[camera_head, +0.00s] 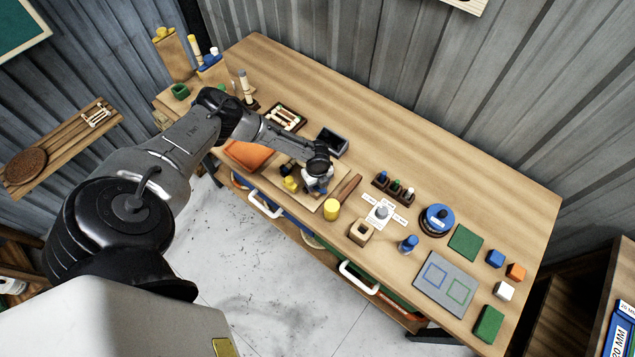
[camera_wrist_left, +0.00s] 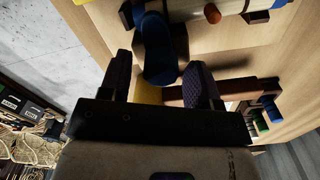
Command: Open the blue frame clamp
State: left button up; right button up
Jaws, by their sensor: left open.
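My left gripper (camera_head: 317,175) reaches down over the wooden board (camera_head: 328,207) on the workbench. It is open. In the left wrist view its two dark fingers (camera_wrist_left: 160,82) stand on either side of a rounded blue piece (camera_wrist_left: 157,48), which looks like the blue clamp's handle. Whether the fingers touch it cannot be told. In the head view the gripper largely hides the clamp. A yellow piece (camera_head: 291,183) sits on the board to the left of the gripper. My right gripper does not show.
A yellow cylinder (camera_head: 331,209) and a brown wooden bar (camera_head: 349,187) are close on the right. A dark open box (camera_head: 331,142) stands behind the gripper.

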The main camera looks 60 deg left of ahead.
pick_arm(q)
jog(key=c, duration=0.9)
jog(key=shift+n, duration=0.3)
jog(key=n+p, duration=0.1)
jog(key=n, duration=0.2)
jog(key=shift+n, duration=0.4)
jog(key=n+p, duration=0.1)
jog(key=n, duration=0.3)
jog(key=shift+w+n+p, duration=0.15)
jog(key=shift+n+p, duration=0.15)
jog(key=n+p, duration=0.2)
jog(key=n, duration=0.2)
jog(key=shift+a+n+p, duration=0.15)
jog(key=shift+n+p, duration=0.7)
jog(key=shift+n, duration=1.55)
